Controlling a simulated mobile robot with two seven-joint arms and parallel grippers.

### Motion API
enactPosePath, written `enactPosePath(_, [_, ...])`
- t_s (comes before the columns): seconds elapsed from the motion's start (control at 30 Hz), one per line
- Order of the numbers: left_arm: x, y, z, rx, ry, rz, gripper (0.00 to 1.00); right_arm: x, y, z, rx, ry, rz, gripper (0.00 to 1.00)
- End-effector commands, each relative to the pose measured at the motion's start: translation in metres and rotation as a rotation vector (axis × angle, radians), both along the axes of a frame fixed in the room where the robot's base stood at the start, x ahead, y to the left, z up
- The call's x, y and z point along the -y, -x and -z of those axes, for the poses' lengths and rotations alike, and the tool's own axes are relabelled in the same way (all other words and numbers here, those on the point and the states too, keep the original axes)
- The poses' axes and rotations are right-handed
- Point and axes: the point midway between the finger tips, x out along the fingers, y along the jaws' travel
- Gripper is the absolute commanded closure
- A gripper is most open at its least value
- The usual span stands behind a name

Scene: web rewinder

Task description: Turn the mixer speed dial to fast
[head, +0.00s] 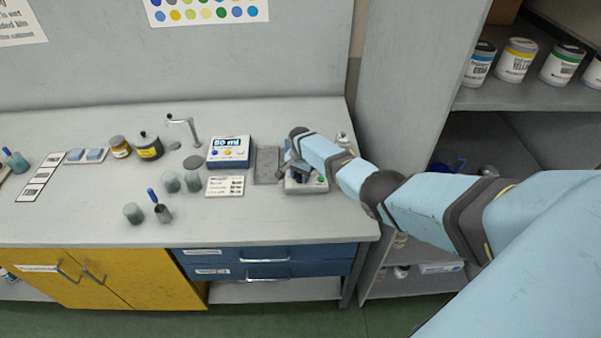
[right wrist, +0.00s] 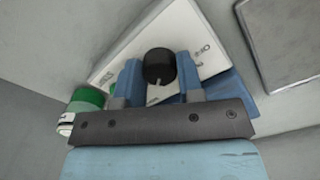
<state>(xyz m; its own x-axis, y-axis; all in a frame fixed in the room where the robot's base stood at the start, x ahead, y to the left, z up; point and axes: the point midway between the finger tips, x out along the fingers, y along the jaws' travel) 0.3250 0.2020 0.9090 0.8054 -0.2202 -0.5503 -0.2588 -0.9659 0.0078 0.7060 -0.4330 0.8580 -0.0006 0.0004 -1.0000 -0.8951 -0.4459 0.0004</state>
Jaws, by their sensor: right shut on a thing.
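The mixer (head: 308,187) is a small pale and blue unit on the bench, with a green part on its front, partly hidden under my right arm. In the right wrist view its white panel (right wrist: 190,25) carries a black round speed dial (right wrist: 159,66) with a light pointer mark on its lower edge. Small lettering beside the dial is too blurred to read surely. My right gripper (right wrist: 158,80) has its two blue fingers on either side of the dial and is shut on it. In the head view the right gripper (head: 291,166) is small and partly hidden. My left gripper is not in view.
Left of the mixer are a grey pad (head: 266,165), a blue-and-white box (head: 228,152), a white card (head: 225,187) and several cups. A green-lidded can (right wrist: 86,100) sits close left of the fingers in the wrist view. Shelves with paint cans (head: 517,60) stand right.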

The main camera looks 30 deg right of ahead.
Motion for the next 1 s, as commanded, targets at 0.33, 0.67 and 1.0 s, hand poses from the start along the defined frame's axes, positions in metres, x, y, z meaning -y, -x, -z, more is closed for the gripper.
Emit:
enactPosePath(0.33, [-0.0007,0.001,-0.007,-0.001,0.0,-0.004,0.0,0.0003,0.0002,-0.0005,-0.001,-0.001,0.187,0.89])
enactPosePath(0.67, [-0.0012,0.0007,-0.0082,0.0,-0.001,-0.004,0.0,0.0008,0.0001,0.0001,0.0,0.001,0.242,0.89])
enactPosePath(1.0, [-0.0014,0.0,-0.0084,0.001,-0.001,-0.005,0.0,0.0011,0.0,-0.0001,0.0,0.001,0.244,0.89])
